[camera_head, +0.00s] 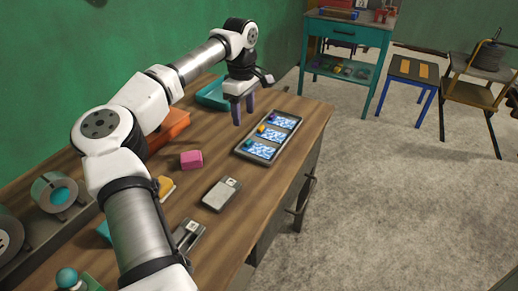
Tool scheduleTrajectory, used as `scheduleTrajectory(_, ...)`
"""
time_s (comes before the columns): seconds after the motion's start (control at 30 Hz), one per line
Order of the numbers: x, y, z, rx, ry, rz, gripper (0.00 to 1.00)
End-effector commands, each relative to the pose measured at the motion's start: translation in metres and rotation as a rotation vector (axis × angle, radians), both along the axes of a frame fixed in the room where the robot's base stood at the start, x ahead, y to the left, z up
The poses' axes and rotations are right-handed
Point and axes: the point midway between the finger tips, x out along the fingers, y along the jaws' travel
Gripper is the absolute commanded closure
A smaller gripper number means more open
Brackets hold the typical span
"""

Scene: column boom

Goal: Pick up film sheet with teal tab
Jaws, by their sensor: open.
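The film sheet with the teal tab (264,151) lies in the near section of a dark tray (240,155) on the wooden bench. It is blue and white, and its small teal tab (249,142) is at its left end. A sheet with an orange tab (274,134) lies in the middle section, and a sheet with a purple tab (285,122) in the far one. My gripper (243,112) points down, open and empty, just left of the tray's far part. Its gap above the bench is hard to judge.
A pink block (191,159) and a grey device (221,194) are on the bench left of and nearer than the tray. A teal bin (213,94) and an orange bin (172,126) stand along the wall side. The bench's right edge runs close to the tray.

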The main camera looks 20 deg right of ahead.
Motion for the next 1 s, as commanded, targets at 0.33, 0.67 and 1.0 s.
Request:
scheduleTrajectory(0.33, -0.001, 0.0, -0.043, 0.0, 0.001, 0.0, 0.47)
scheduleTrajectory(0.67, -0.003, -0.006, -0.077, -0.001, 0.004, 0.0, 0.47)
scheduleTrajectory(1.0, -0.003, -0.006, -0.096, -0.001, -0.001, 0.0, 0.47)
